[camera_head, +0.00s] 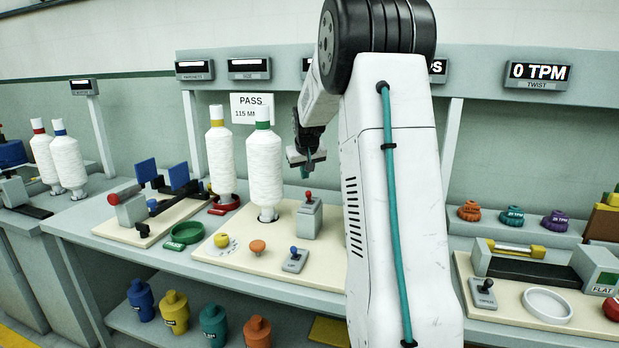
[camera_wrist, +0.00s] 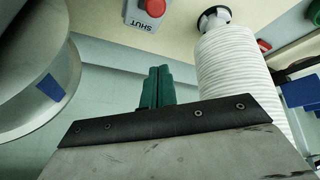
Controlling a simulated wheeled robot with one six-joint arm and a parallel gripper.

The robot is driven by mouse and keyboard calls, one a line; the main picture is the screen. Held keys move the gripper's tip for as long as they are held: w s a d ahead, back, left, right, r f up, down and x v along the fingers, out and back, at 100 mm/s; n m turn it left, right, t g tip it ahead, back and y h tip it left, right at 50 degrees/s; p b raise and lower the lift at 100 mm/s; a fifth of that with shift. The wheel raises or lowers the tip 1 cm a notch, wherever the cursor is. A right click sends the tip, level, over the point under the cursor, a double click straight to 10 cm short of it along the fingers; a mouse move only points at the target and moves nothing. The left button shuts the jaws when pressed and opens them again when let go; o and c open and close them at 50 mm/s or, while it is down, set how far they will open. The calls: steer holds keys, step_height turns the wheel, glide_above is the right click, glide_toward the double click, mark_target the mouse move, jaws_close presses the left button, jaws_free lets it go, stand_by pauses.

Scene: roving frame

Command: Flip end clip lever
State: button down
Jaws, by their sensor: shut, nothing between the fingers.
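A grey box with a red-knobbed lever (camera_head: 308,197) stands on the cream board, right of a white yarn cone with a green top (camera_head: 264,168). In the wrist view a red knob on a grey plate marked SHUT (camera_wrist: 153,8) shows at the top edge, and a white cone (camera_wrist: 245,85) stands right of the fingers. A second, low lever with a blue knob (camera_head: 294,260) is near the board's front. No label names the end clip. My gripper (camera_head: 307,172) is above the red-knobbed lever, apart from it. Its teal fingers (camera_wrist: 157,88) are together and empty.
A yellow knob (camera_head: 221,240), an orange knob (camera_head: 257,246) and a green dish (camera_head: 187,232) lie in front. Another lever (camera_head: 484,290) is on the right board. My arm hides part of the bench.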

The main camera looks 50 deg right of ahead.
steer(key=a+v, duration=0.2)
steer(key=v, duration=0.7)
steer(key=shift+s, duration=0.1)
